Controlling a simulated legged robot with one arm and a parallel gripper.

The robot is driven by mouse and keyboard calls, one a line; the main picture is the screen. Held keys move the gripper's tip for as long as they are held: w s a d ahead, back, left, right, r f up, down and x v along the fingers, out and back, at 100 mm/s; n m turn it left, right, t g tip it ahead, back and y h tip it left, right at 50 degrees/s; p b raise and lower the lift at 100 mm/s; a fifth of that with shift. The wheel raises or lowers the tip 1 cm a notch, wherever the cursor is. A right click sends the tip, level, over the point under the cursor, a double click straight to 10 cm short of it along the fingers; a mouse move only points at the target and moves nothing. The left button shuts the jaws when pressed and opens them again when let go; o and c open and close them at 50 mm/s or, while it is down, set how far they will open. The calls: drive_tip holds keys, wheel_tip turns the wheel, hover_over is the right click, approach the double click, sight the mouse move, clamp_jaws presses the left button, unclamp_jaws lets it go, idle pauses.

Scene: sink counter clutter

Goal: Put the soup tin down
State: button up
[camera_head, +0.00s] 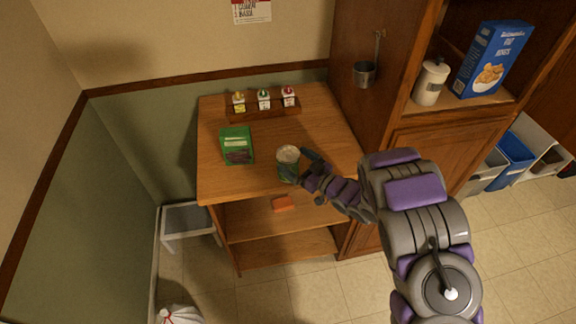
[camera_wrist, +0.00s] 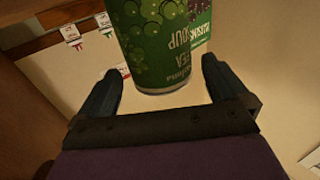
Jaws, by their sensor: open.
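The soup tin (camera_head: 288,169) is green with a pale top and looks upright at the front part of the wooden counter top (camera_head: 315,125). In the wrist view the tin (camera_wrist: 165,40) shows its pea label upside down, just beyond and between the fingertips. My gripper (camera_head: 307,165) is at the right side of the tin, with its fingers spread apart. In the wrist view my gripper (camera_wrist: 161,68) has a gap between each fingertip and the tin. I cannot tell whether the tin's base fully touches the counter.
A green box (camera_head: 237,145) stands left of the tin. A wooden rack (camera_head: 262,109) with several small bottles is at the back. A tall cabinet (camera_head: 365,120) bounds the right side. An orange item (camera_head: 283,203) lies on the shelf below. The counter's middle is clear.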

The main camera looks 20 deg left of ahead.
drive_tip(key=shift+x, duration=1.15)
drive_tip(key=c, duration=1.5)
drive_tip(key=shift+c, duration=0.2)
drive_tip(key=shift+r, duration=0.15)
